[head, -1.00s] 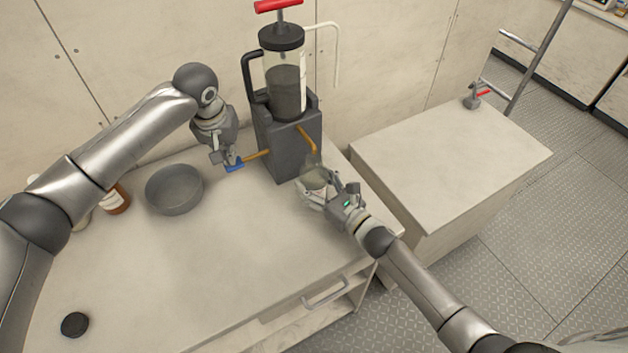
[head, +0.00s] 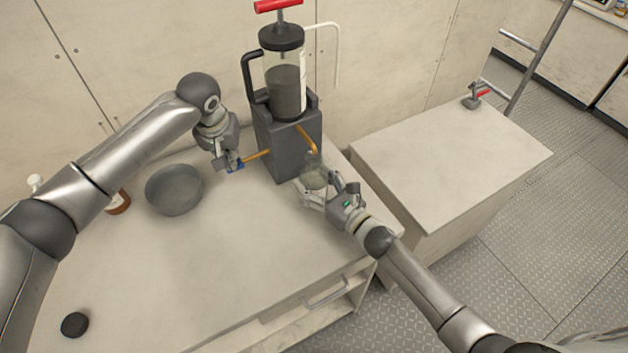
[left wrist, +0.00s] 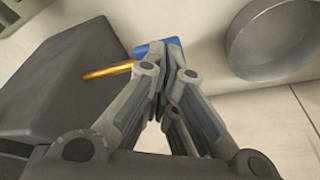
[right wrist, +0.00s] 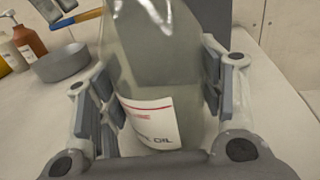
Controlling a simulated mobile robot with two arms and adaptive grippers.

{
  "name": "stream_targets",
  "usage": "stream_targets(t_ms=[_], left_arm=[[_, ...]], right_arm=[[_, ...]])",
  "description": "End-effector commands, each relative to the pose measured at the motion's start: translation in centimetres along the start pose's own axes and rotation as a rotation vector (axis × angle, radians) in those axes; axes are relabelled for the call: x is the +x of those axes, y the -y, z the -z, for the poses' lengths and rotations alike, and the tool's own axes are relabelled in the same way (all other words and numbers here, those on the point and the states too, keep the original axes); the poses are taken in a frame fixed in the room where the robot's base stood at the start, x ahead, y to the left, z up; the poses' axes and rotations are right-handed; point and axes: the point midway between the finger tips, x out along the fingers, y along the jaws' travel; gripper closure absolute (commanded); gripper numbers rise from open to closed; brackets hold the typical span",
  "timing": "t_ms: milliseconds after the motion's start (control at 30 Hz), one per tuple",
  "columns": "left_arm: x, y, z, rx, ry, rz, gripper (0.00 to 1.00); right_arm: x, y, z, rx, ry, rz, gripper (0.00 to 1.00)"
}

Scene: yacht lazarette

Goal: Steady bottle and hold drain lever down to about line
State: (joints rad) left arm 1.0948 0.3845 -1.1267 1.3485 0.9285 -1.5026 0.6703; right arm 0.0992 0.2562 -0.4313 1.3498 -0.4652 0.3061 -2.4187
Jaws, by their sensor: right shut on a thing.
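A clear bottle (head: 314,174) with a white label stands under the amber spout (head: 307,137) of the dark dispenser (head: 283,140). My right gripper (head: 331,190) is shut around the bottle's sides; the right wrist view shows the bottle (right wrist: 165,80) upright between its fingers. The label's line and the liquid level cannot be made out. The drain lever is an amber rod (head: 257,155) with a blue end (head: 238,166). My left gripper (head: 231,164) is at this end, its fingers closed together; in the left wrist view the fingertips partly cover the blue end (left wrist: 150,48).
A grey bowl (head: 174,190) stands left of the dispenser, with a brown bottle (head: 118,202) partly behind my left arm. A black cap (head: 75,325) lies at the front left. The middle of the counter is clear. A lower bench (head: 450,165) stands on the right.

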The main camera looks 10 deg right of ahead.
Motion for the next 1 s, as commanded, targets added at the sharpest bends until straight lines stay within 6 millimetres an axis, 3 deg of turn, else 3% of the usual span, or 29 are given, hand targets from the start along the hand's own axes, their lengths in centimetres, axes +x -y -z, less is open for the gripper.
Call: stream_targets(t_ms=[533,1000], left_arm=[[2.2,0.0,-0.6,0.001,0.002,0.0,1.0],[2.2,0.0,-0.6,0.0,0.0,0.001,1.0]], right_arm=[[0.0,0.0,0.0,0.0,0.0,0.0,0.72],[0.0,0.0,0.0,0.0,0.0,0.0,0.72]])
